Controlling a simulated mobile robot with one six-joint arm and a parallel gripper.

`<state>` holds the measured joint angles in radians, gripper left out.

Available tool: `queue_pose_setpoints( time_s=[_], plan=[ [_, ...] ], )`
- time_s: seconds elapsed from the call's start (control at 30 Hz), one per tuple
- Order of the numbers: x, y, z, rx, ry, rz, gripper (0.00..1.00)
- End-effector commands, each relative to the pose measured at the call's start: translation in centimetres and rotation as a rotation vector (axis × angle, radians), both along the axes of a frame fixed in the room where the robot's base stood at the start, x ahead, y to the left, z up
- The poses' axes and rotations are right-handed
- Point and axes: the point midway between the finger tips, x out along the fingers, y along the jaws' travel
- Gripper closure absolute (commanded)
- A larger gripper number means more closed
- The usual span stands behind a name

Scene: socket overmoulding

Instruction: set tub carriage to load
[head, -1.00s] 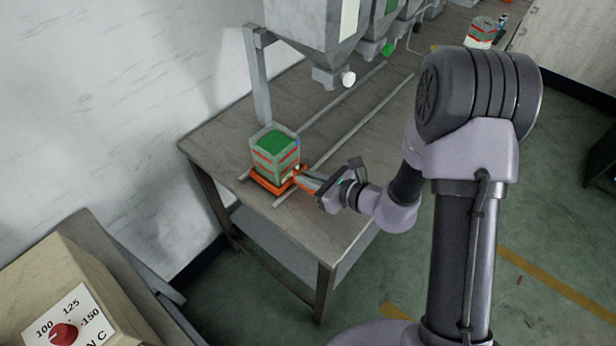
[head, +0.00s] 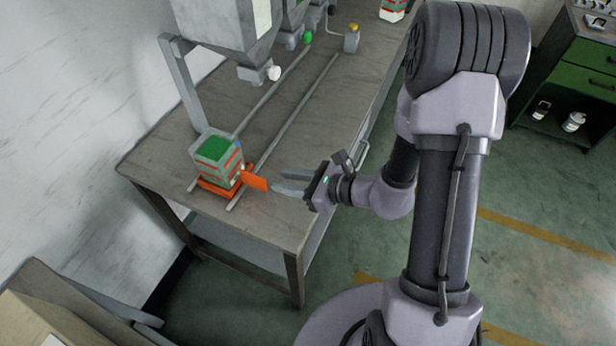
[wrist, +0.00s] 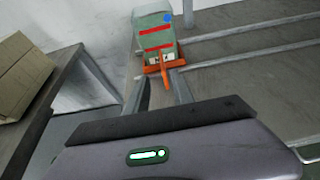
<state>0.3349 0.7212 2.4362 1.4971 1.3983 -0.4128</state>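The orange tub carriage (head: 213,189) sits at the near end of two rails on the bench, with its orange handle (head: 255,180) sticking out to the right. A translucent tub (head: 230,170) with red bands and green contents stands upright on it. In the wrist view the tub (wrist: 155,38) and handle (wrist: 165,75) show straight ahead. My gripper (head: 276,182) is open and empty, its fingertips just short of the handle's end. In the wrist view its two fingers (wrist: 161,92) are apart, with the handle beyond and between them.
Grey hoppers (head: 215,25) hang over the rails (head: 285,125); the nearest outlet has a white knob (head: 274,73), the following ones green and yellow. Another tub (head: 393,10) stands at the bench's far end. The near right bench corner is clear. A cardboard box (wrist: 22,75) lies left.

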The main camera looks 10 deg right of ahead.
Motion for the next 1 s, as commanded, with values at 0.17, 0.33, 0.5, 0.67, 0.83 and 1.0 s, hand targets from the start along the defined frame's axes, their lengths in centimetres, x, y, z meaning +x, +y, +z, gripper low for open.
queue_pose_setpoints(
  time_s=[0.17,0.33,0.5,0.67,0.83,1.0],
  plan=[
    [-2.4,-3.2,2.0,0.0,0.001,-0.004,0.71],
    [-3.6,-4.7,2.6,0.0,0.0,-0.001,0.71],
    [-3.9,-4.9,2.6,0.0,0.001,0.002,0.71],
    [-3.8,-4.9,2.5,0.0,0.001,0.002,0.71],
    [-3.9,-4.8,2.7,-0.004,-0.004,0.01,0.71],
    [-6.5,-0.9,8.2,-0.168,-0.142,0.32,0.71]
  ],
)
